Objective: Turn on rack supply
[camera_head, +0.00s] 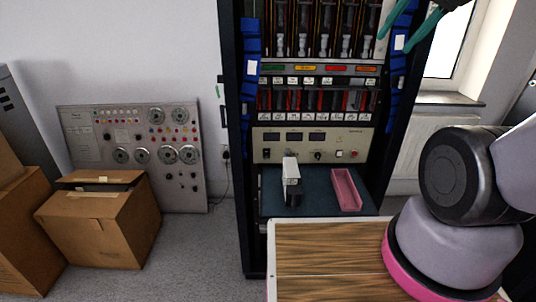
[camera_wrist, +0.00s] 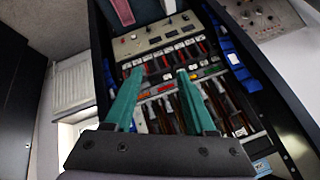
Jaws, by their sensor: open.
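The rack supply is a beige panel (camera_head: 270,145) low in the black rack, with dark displays, knobs and a red button (camera_head: 354,153) at its right end. In the wrist view the panel (camera_wrist: 150,42) appears upside down, beyond the fingertips. My gripper (camera_head: 394,44) has teal fingers and is at the top right of the head view, in front of the rack's upper right side and above the panel. In the wrist view my gripper (camera_wrist: 160,72) is open and empty, apart from the panel. Whether the supply is lit cannot be told.
A shelf (camera_head: 318,199) below the panel holds a white and black device (camera_head: 291,176) and a pink tray (camera_head: 346,190). A wood-topped table (camera_head: 325,262) stands in front. Cardboard boxes (camera_head: 100,225) and a grey instrument panel (camera_head: 90,150) are at left. Blue holders (camera_head: 251,60) line the rack sides.

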